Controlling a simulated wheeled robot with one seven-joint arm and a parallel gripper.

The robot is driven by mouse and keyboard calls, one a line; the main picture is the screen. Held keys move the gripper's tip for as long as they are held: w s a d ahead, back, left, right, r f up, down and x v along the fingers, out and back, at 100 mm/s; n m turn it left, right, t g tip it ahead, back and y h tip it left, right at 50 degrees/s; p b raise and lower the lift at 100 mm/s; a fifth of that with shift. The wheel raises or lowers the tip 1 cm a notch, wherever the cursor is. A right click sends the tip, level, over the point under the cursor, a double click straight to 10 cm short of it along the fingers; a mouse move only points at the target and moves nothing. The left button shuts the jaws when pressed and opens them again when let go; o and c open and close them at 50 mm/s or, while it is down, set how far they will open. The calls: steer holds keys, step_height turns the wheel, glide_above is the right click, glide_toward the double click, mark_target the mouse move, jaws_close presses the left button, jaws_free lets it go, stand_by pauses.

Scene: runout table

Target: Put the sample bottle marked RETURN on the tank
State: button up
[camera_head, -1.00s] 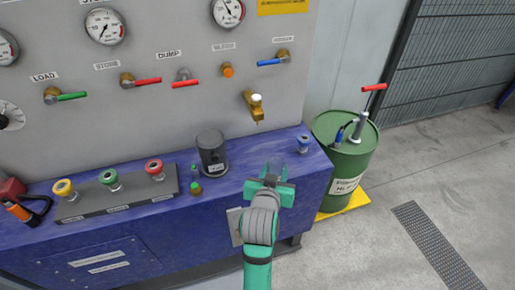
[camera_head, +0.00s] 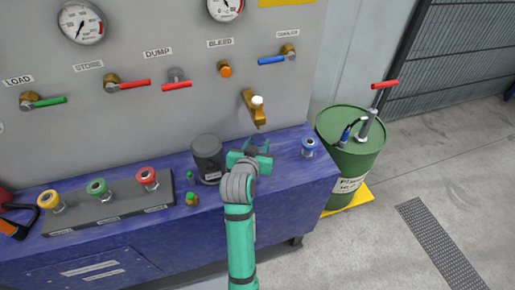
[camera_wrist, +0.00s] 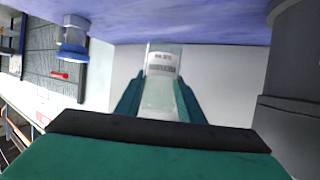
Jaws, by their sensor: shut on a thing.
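My gripper (camera_head: 256,154) is over the purple-blue bench, below the brass tap. In the wrist view its green fingers (camera_wrist: 157,105) are shut on a clear bottle (camera_wrist: 158,90). The bottle has a white label (camera_wrist: 163,62) whose print is too small to read, so I cannot confirm RETURN. The arm hides most of the bottle in the head view. A dark grey cylinder (camera_head: 208,158) with a small label stands just left of my gripper and shows at the right in the wrist view (camera_wrist: 292,65). I cannot tell whether it is the tank.
A blue-topped fitting (camera_head: 308,147) stands right of my gripper. Small green-capped items (camera_head: 191,199) stand left of it. A brass tap (camera_head: 255,108) juts from the panel above. A green drum (camera_head: 350,160) with a pump stands beyond the bench's right end.

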steer(key=shift+s+d+f, duration=0.1)
steer(key=shift+s+f, duration=0.15)
steer(key=shift+f, duration=0.25)
step_height(320, 180, down, 3)
steer(key=shift+f, duration=0.1)
steer(key=shift+w+f, duration=0.2)
steer(key=shift+w, duration=0.2)
steer(key=o, duration=1.3)
steer(key=shift+o, duration=0.2)
steer(key=v, duration=1.2)
steer(key=shift+w+a+r, duration=0.1)
steer(key=shift+a+r, duration=0.05)
steer(key=shift+a, duration=0.05)
steer(key=shift+d, duration=0.1)
